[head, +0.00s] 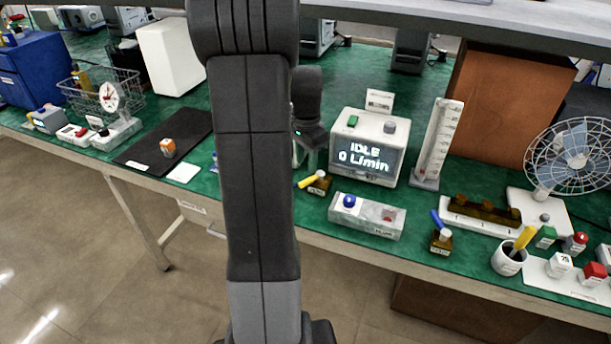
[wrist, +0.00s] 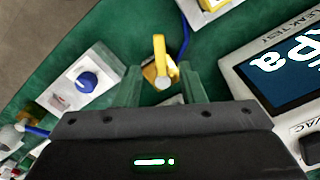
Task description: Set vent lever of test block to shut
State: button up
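A small amber-brown block (head: 320,190) with a yellow lever (head: 310,181) stands near the table's front edge, left of a grey box. The lever points left and slightly down in the head view. In the wrist view the yellow lever (wrist: 159,50) lies over the block (wrist: 153,76) and points to the top of the picture. My gripper (wrist: 162,84) is open, its two fingers apart on either side of the block. In the head view my gripper (head: 310,160) is just above and behind the block, partly covered by my arm. No label on the block is readable.
A grey box with a blue knob (head: 348,202) and red button is close at right. A leak-test unit (wrist: 282,75) and blue hose (wrist: 184,35) are near. A blue-levered block (head: 441,238) stands further right.

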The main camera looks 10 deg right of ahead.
aim_at(306, 180)
notch_tip(306, 180, down, 6)
jog(key=shift+r, duration=0.1)
grip_shut()
